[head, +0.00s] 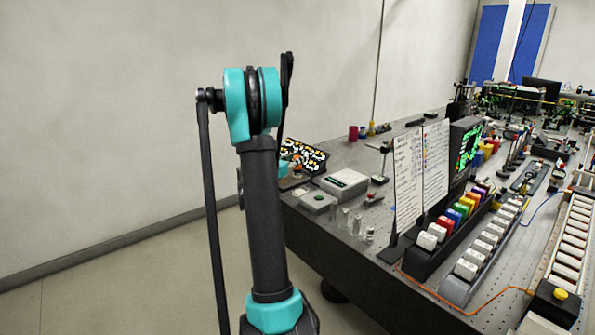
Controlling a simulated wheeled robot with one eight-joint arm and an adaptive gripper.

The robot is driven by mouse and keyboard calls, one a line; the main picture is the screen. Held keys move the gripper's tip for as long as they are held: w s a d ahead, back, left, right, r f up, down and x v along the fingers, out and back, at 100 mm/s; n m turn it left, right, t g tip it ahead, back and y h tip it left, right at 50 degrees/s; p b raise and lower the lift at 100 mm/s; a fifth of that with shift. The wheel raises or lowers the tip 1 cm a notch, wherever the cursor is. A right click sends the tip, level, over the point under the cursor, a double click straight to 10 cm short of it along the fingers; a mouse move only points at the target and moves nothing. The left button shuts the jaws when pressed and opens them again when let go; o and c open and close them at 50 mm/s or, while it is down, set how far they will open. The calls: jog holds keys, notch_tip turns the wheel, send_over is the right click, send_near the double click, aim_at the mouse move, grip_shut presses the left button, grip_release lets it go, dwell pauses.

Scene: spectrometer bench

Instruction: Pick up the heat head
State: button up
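I cannot pick out the heat head for sure among the small items on the bench. My arm stands upright in the middle of the head view and hides part of the bench's left end. My gripper does not show clearly. A small teal part shows just right of my arm, at the bench's left end, but I cannot tell what it is.
The perforated bench (345,245) runs to the back right. A pale grey box (342,184), short metal cylinders (345,219), white text panels (408,180) and rows of coloured blocks (464,208) stand on it. An orange cable (463,311) lies at the front. The floor at left is clear.

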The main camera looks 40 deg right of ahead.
grip_shut()
jog(key=shift+r, duration=0.2)
